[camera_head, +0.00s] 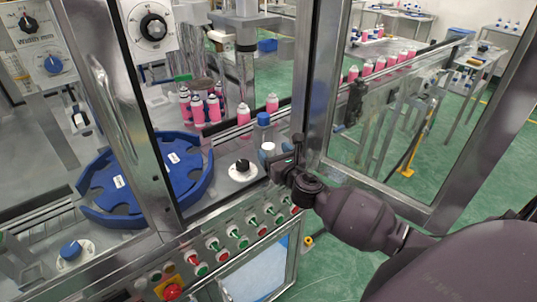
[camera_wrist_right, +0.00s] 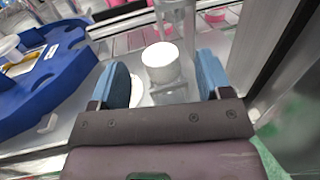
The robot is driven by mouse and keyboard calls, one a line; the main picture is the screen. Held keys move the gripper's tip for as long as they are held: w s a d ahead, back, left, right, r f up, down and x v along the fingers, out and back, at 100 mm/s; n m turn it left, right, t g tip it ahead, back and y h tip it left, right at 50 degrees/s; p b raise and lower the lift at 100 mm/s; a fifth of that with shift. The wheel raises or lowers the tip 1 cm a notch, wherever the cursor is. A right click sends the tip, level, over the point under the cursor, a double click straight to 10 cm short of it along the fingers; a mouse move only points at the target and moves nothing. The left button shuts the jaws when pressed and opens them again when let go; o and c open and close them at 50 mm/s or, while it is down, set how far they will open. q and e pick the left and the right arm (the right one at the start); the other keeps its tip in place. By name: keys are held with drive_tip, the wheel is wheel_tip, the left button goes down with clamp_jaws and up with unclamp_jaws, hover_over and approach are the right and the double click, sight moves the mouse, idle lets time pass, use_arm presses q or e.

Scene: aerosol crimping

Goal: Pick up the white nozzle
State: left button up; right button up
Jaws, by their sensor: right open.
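The white nozzle (camera_head: 267,149) stands on the metal machine top, just in front of a clear bottle with a blue cap (camera_head: 263,120). In the right wrist view the nozzle (camera_wrist_right: 160,60) is a short white cylinder between the two blue finger pads. My right gripper (camera_wrist_right: 162,68) is open, with a gap between the nozzle and each pad. In the head view the right gripper (camera_head: 279,168) is beside the nozzle, with its fingers partly hidden. My left gripper is not in view.
A blue star wheel guide (camera_head: 100,205) lies to the left. A black knob (camera_head: 242,166) sits close to the gripper, and buttons line the front panel. Pink bottles (camera_head: 215,108) stand behind. A metal door frame (camera_head: 312,80) rises just right of the nozzle.

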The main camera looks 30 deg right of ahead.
sight(272, 150)
drive_tip(key=shift+w+d+f, duration=0.1)
drive_tip(key=shift+w, duration=0.9)
drive_tip(key=shift+w+d+f, duration=0.1)
drive_tip(key=shift+w, duration=0.85)
drive_tip(key=c, duration=1.1)
drive_tip(key=shift+r, duration=0.1)
